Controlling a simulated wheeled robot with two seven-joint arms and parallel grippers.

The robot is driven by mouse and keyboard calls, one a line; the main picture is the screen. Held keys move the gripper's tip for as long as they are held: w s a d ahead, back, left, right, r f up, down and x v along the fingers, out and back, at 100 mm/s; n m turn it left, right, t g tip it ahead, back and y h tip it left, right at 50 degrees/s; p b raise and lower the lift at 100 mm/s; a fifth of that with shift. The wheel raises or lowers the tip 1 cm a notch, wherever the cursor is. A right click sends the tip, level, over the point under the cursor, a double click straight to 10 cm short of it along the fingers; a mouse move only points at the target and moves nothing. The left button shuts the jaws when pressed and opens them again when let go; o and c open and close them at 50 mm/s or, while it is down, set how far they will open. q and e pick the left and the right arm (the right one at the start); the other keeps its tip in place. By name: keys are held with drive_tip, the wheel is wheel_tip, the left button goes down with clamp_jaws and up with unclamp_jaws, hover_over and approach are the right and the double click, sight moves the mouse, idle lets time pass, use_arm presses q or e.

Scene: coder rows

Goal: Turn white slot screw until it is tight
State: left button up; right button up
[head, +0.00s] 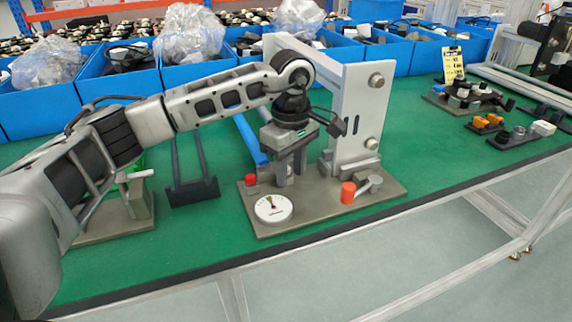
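My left gripper (285,180) points down over a grey-brown base plate (335,208) on the green bench. Its fingers reach close to the plate behind a round white dial (273,212) with a dark and coloured pointer mark. I cannot tell whether the fingers are open or shut, or what lies between them. I cannot make out a white slot screw for certain; it may be hidden by the gripper. A tall light-grey upright (357,112) with two round metal knobs stands on the plate. My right gripper is not in view.
A red button (251,180) and an orange-red cylinder (348,193) beside a grey lever (372,183) are on the plate. A dark frame (193,190) stands to the left. Blue bins (38,108) line the back.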

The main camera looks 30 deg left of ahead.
use_arm(q)
drive_tip(key=shift+r+p, duration=1.7)
drive_tip(key=shift+r, duration=0.85)
drive_tip(key=shift+f, duration=0.1)
